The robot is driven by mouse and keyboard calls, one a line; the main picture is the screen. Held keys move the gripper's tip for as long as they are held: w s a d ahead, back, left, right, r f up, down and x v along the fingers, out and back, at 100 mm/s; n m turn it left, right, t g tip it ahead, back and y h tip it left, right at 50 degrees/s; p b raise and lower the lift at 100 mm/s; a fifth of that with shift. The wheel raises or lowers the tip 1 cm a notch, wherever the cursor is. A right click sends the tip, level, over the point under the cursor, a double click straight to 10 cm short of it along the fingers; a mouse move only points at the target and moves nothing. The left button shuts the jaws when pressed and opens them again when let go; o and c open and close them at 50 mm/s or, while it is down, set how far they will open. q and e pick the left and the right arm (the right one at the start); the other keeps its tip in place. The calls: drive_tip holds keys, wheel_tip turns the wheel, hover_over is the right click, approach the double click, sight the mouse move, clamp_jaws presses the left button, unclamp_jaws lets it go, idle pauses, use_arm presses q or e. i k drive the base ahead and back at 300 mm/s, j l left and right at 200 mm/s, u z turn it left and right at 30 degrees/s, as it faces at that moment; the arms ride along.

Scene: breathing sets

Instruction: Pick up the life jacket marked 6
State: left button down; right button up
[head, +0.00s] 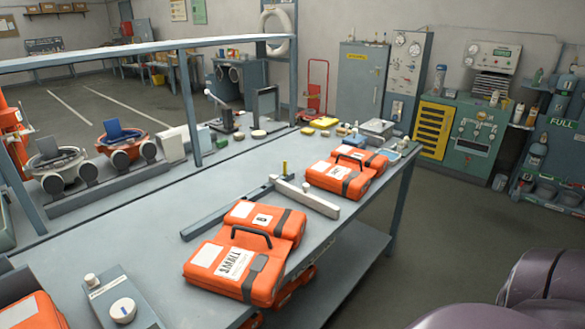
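Orange packs, which look like the life jackets, lie on the grey workbench (190,225). The nearest full one is an orange block (233,266) with a black handle, a black strap and a white label reading SMALL. Directly behind it, an orange part (268,217) carries a white label with one dark digit, perhaps 6 or 8; I cannot tell which, nor whether the two are one piece. A similar orange pair (340,178) lies farther back; its labels are too small to read. Another orange pack (32,312) is cut off at bottom left. Neither gripper is in view.
A pale bar (306,197) lies between the two orange groups. A grey box with a white knob (122,308) stands front left. A raised rail (150,46) on posts runs along the far side. More orange shows below the near bench edge.

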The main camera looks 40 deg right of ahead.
sight(349, 173)
drive_tip(key=z, duration=1.85)
drive_tip(key=i+u, duration=0.1)
drive_tip(key=u, duration=0.3)
drive_tip(key=l+u, duration=0.15)
drive_tip(key=u, duration=0.25)
drive_tip(key=i+l+u, duration=0.1)
drive_tip(key=u, duration=0.35)
drive_tip(key=i+l+u, duration=0.1)
drive_tip(key=l+u, duration=0.15)
drive_tip(key=l, duration=0.2)
drive_tip(key=l+u, duration=0.2)
drive_tip(key=l, duration=0.2)
drive_tip(key=i+l, duration=0.1)
drive_tip(key=l, duration=0.35)
drive_tip(key=l+u, duration=0.15)
drive_tip(key=l, duration=0.3)
drive_tip(key=i, duration=0.05)
